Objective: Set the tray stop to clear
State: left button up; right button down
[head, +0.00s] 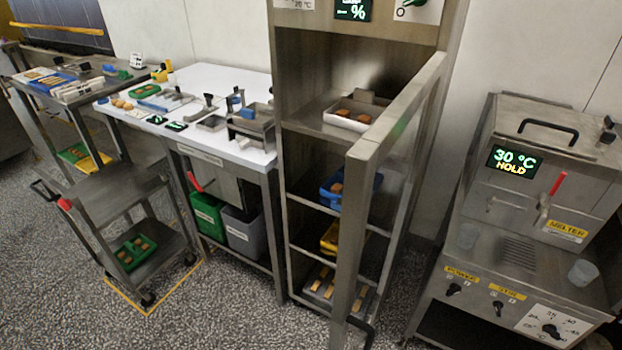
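Neither of my grippers is in view. I cannot pick out with certainty which part is the tray stop, and no label for it can be read. A tall steel cabinet (281,120) stands in the middle with its framed door (403,100) swung open towards me. Its shelves hold a white tray (346,121) with brown pieces, a blue tray (328,196), a yellow tray (327,241) and a grey tray (316,292) at the bottom. A small steel block shows behind the white tray.
A white worktable (225,80) with several small fixtures stands left of the cabinet, above a green bin (208,215) and a grey bin (241,236). A steel trolley (112,190) stands farther left. The melter (548,180), reading 30 °C HOLD, is at right. Speckled floor lies clear in front.

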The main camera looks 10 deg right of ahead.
aim_at(337, 205)
jog(key=i+j+z, duration=0.1)
jog(key=i+j, duration=0.4)
jog(key=j, duration=0.2)
jog(key=i+j+z, duration=0.25)
jog(key=i+j, duration=0.25)
jog(key=j, duration=0.25)
